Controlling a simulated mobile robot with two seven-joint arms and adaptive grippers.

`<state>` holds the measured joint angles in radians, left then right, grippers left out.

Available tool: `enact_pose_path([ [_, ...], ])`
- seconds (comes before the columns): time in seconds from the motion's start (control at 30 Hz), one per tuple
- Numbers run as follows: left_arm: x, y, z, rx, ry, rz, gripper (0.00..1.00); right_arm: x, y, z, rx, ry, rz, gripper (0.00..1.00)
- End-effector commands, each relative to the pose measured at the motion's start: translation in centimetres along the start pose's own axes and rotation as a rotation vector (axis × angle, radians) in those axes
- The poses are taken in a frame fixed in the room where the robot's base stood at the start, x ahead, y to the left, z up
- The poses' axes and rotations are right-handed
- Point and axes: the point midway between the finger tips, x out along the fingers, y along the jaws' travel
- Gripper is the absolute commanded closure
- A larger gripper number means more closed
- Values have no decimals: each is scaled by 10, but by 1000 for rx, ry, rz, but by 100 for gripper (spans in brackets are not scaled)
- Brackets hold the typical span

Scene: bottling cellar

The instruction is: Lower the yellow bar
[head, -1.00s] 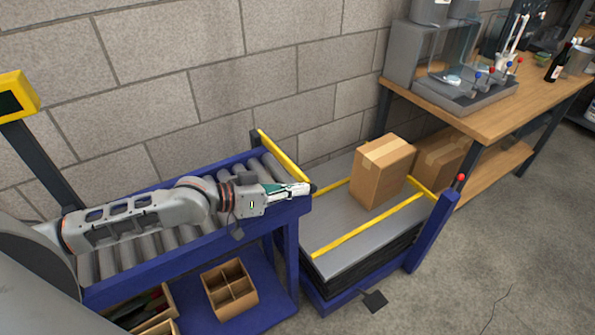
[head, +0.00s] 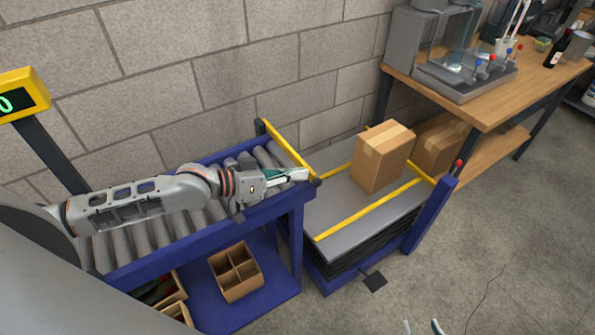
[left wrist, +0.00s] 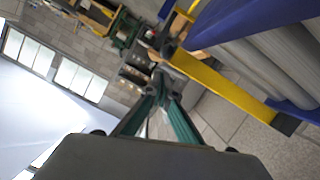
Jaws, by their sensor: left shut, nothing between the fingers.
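The yellow bar (head: 286,147) stands across the right end of the roller conveyor (head: 150,237), above the roller tops, between a dark far post and the near corner. In the left wrist view, the bar (left wrist: 225,84) runs from the upper middle down to the right. My left gripper (head: 304,174) is shut and empty at the bar's near end. Its fingertips (left wrist: 161,78) meet close to that end; I cannot tell if they touch it. Two tips of my right gripper (head: 422,327) show apart at the bottom edge; the rest is out of view.
Right of the conveyor is a lift table (head: 340,205) with yellow edge strips and a cardboard box (head: 382,160) on it. A blue post with a red-knobbed lever (head: 457,168) stands at its right. A wooden bench (head: 495,105) is behind.

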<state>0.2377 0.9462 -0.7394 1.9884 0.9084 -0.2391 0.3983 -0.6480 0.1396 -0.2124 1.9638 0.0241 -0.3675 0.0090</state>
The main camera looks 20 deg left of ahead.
Motion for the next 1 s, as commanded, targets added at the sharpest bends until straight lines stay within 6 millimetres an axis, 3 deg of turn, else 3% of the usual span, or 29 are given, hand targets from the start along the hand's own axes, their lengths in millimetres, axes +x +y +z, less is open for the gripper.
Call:
enact_pose_path([
  [0.2,-47,1,2,1,-6,-2,100,-1,-1,-4,3,4,-1,60],
  [0.4,-80,2,2,0,-6,-1,100,-2,0,0,0,-5,0,60],
  [0.7,-99,3,1,-1,-2,0,100,-3,0,-2,-1,-6,0,60],
  [1.0,-97,5,4,4,4,0,100,-3,1,-6,-1,2,1,60],
])
